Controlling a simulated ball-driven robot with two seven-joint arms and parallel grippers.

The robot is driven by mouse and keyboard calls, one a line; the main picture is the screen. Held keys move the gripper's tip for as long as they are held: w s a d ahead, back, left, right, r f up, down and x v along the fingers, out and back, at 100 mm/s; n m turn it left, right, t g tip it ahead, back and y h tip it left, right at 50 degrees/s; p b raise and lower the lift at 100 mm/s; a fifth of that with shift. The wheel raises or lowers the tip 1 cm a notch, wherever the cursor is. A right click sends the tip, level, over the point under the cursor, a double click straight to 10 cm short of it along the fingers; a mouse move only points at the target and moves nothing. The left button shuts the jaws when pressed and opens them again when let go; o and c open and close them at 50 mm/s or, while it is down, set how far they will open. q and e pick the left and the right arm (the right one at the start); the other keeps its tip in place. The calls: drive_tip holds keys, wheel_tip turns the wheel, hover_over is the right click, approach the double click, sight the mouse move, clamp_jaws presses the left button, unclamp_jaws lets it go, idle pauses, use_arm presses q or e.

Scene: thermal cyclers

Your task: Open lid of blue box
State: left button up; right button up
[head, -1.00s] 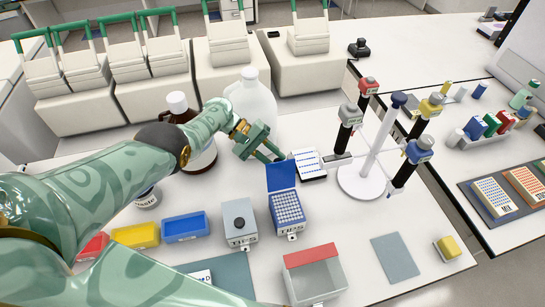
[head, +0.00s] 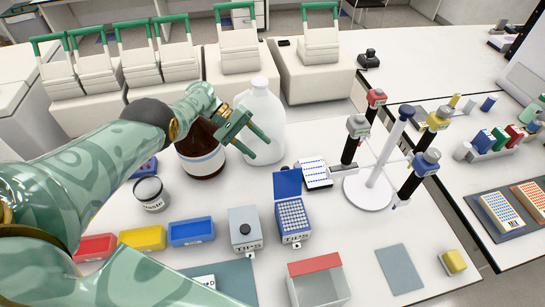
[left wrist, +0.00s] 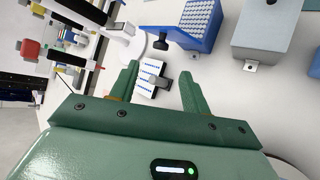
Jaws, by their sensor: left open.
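The blue tip box (head: 293,215) stands on the white bench, with rows of tips showing in it. Its blue lid (head: 288,183) is raised and stands up at the back edge. The box also shows at the top of the left wrist view (left wrist: 196,45). My left gripper (head: 260,148) is open and empty. It is behind and to the left of the raised lid, apart from it, in front of the large white jug. My right gripper is not in view.
A closed grey tip box (head: 244,229) stands left of the blue one. A white jug (head: 261,125), a brown bottle (head: 201,150) and a pipette stand (head: 368,190) stand around the gripper. A clear red-topped box (head: 318,280) is in front. A white labelled rack (head: 313,173) lies behind the lid.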

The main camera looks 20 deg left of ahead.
use_arm(q)
drive_tip(key=b+v, duration=0.1)
drive_tip(key=v, duration=0.5)
drive_tip(key=shift+a, duration=0.15)
drive_tip(key=shift+r, duration=0.15)
